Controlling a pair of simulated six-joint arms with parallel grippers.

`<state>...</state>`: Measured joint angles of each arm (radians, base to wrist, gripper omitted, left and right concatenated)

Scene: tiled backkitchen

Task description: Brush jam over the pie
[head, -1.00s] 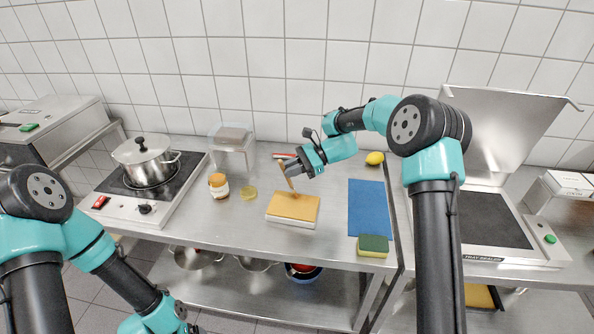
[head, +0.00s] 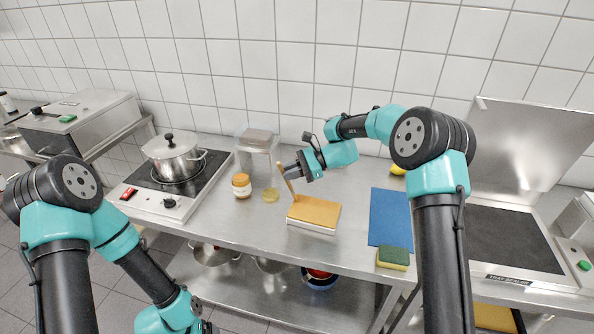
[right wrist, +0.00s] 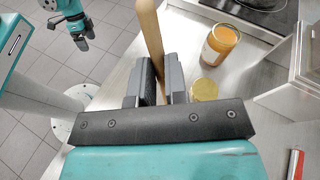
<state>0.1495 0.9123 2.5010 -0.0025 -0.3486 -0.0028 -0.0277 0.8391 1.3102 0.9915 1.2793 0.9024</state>
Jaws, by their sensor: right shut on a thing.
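The pie (head: 316,211) is a rectangular block with a golden-brown top and pale sides, on the steel table. My right gripper (head: 295,172) is shut on the wooden handle of the brush (head: 286,182), held steeply at the pie's back left corner. Whether its tip touches the pie I cannot tell. The right wrist view shows the handle (right wrist: 150,35) between the fingers (right wrist: 158,80). The open jar of orange jam (head: 242,186) stands left of the pie; it also shows in the right wrist view (right wrist: 219,45). My left gripper (right wrist: 80,35) is empty, low at the left.
A yellowish round disc (head: 271,195) lies between jar and pie. A clear stand (head: 257,151) is behind them. A pot (head: 173,157) sits on the hob at left. A blue mat (head: 389,217) and a sponge (head: 393,257) lie right of the pie.

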